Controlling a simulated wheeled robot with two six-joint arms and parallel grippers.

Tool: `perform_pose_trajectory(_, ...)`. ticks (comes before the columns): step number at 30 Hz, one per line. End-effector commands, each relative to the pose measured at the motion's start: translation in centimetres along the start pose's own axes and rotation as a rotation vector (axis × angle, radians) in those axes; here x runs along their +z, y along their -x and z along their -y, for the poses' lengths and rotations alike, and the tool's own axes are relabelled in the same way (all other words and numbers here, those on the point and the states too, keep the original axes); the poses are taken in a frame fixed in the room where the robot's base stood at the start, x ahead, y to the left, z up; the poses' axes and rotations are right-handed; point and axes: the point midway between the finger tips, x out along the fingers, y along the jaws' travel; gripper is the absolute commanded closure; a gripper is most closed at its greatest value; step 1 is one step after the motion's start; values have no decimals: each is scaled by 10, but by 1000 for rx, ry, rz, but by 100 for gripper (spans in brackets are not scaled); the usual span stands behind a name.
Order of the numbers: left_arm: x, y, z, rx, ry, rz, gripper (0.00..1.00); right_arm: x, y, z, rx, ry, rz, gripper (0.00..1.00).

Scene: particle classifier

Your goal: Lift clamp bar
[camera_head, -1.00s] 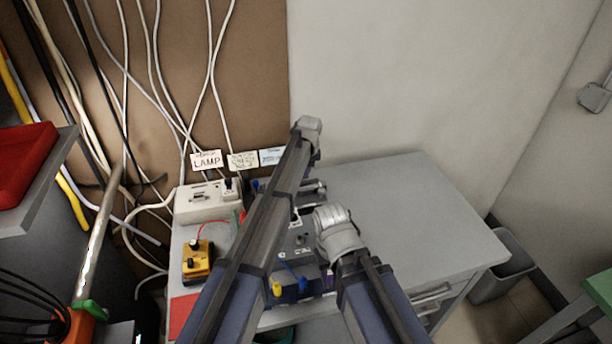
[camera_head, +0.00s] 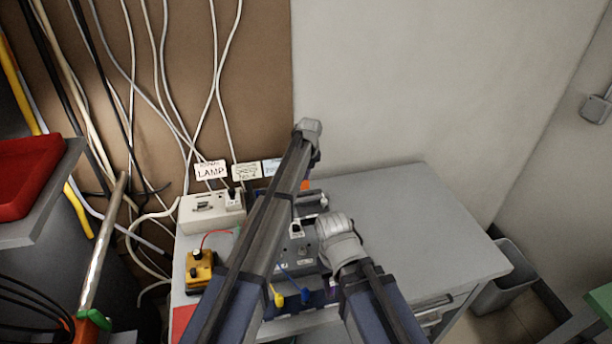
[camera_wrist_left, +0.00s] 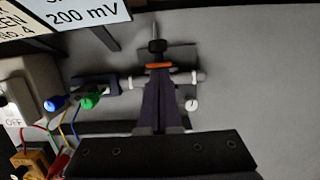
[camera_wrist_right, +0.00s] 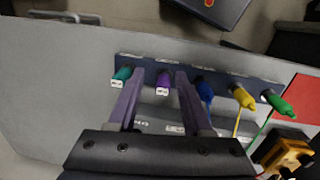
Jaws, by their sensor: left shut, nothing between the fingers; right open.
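In the left wrist view, a grey horizontal bar (camera_wrist_left: 188,77) with white rings lies across the tips of my left gripper (camera_wrist_left: 159,72); I take it for the clamp bar. A black knob with an orange collar (camera_wrist_left: 158,66) stands just beyond the fingertips. My left fingers are shut with nothing between them; whether they touch the bar is unclear. In the head view, my left arm hides much of the bench device (camera_head: 303,248).
Blue (camera_wrist_right: 204,90), yellow (camera_wrist_right: 243,97) and green (camera_wrist_right: 280,104) plugs with leads sit along the strip. A yellow box (camera_head: 200,268) and a pale switch box (camera_head: 212,208) stand left on the grey bench (camera_head: 400,215). The bench's right side is clear.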

Motion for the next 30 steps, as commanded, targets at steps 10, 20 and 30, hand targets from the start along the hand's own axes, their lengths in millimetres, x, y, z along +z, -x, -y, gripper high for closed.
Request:
perform_pose_trajectory(10,0,0,0,0,0,0,100,0,0,0,0,0,0,50)
perform_pose_trajectory(20,1,17,0,0,0,0,100,1,16,-2,0,0,0,50)
perform_pose_trajectory(30,1,62,0,0,0,0,100,4,60,-6,0,0,0,50)
